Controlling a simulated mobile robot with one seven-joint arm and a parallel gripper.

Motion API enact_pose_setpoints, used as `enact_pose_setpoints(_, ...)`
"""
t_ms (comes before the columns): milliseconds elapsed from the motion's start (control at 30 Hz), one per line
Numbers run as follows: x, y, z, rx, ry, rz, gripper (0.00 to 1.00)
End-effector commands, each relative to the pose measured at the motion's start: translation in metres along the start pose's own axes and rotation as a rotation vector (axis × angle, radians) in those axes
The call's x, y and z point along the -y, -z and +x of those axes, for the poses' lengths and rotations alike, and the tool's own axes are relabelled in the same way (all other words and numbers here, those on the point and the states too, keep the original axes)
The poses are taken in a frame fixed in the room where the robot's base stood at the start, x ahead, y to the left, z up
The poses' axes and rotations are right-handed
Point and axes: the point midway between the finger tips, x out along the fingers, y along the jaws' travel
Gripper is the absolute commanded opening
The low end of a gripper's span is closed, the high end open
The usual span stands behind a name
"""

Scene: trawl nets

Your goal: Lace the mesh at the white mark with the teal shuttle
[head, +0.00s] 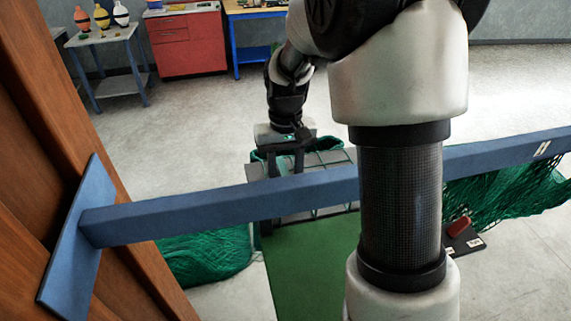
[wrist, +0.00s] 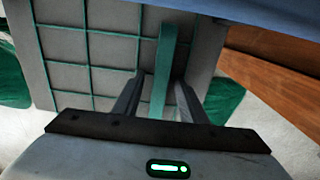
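My gripper (head: 285,178) reaches down over a grey board (head: 330,158) behind the blue beam. In the wrist view my gripper's two dark fingers (wrist: 162,92) stand apart. A long flat teal strip (wrist: 166,60), which looks like the teal shuttle, runs between them; a gap shows on its left, and I cannot tell whether it touches the right finger. Green mesh lines (wrist: 88,32) cross the grey board in a square grid. A white mark (head: 543,148) shows on the beam at the far right. No white mark is clear on the mesh near my gripper.
The blue beam (head: 220,205) crosses in front of my gripper, fixed to a wooden post (head: 65,130). Green net hangs left (head: 205,258) and right (head: 510,193). A red object (head: 460,226) lies on a dark plate at right.

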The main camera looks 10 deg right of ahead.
Motion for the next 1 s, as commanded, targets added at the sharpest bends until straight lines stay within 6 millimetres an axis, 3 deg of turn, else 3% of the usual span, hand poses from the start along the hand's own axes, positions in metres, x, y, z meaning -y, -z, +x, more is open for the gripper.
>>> enact_pose_setpoints(167,0.0,0.002,-0.022,-0.006,0.0,0.0,0.38)
enact_pose_setpoints(700,0.0,0.001,-0.146,-0.005,0.0,0.0,0.38)
enact_pose_setpoints(1000,0.0,0.0,-0.172,-0.001,0.0,0.0,0.38)
